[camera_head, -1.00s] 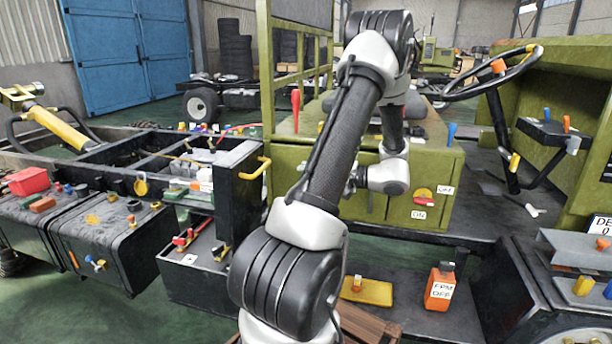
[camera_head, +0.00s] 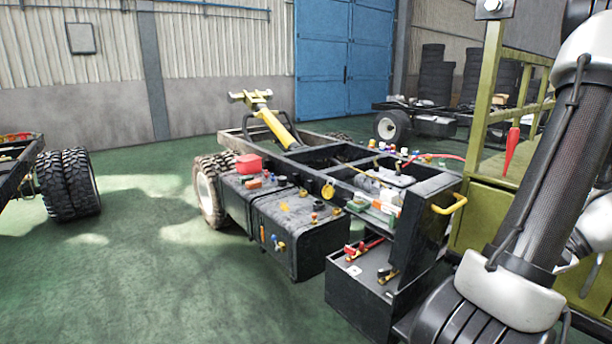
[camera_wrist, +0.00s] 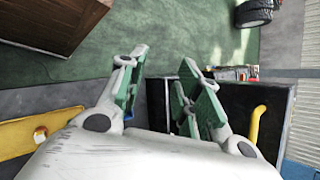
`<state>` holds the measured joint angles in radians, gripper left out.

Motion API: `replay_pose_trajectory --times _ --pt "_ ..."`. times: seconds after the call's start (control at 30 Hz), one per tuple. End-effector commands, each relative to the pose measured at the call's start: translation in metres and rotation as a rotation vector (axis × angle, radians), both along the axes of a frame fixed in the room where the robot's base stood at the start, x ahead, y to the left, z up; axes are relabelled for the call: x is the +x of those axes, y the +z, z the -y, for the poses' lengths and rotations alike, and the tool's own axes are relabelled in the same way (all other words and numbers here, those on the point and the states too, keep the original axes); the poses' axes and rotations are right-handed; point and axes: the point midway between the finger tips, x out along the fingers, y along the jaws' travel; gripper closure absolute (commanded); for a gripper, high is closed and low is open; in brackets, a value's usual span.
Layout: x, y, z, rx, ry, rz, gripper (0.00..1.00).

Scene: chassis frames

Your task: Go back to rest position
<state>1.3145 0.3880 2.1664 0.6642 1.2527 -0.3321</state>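My arm (camera_head: 545,170) stands at the right edge of the head view, partly cut off by the frame. My gripper is out of the head view. In the wrist view my gripper (camera_wrist: 163,78) shows two fingers with green pads, spread apart with nothing between them. Beyond the fingers are green floor and a black box-like part (camera_wrist: 245,108) with a yellow handle (camera_wrist: 257,125).
The chassis frame (camera_head: 330,157) with black tanks (camera_head: 285,228) and small parts lies left of my arm. A yellow-handled black panel (camera_head: 425,215) stands close to the arm. A wooden crate (camera_wrist: 45,22) shows in the wrist view. Green floor (camera_head: 150,270) is open at left.

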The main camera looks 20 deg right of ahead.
Motion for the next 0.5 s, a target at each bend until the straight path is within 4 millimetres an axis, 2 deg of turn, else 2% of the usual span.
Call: replay_pose_trajectory --times 0.1,0.27,0.37,0.5 --pt "-0.002 0.021 -0.027 -0.138 0.160 -0.127 0.67" --pt "-0.002 0.054 -0.055 -0.408 0.398 -0.226 0.67" --pt "0.005 0.077 -0.072 -0.594 0.547 -0.220 0.67" --pt "0.017 0.109 -0.100 -0.842 0.761 -0.122 0.67"
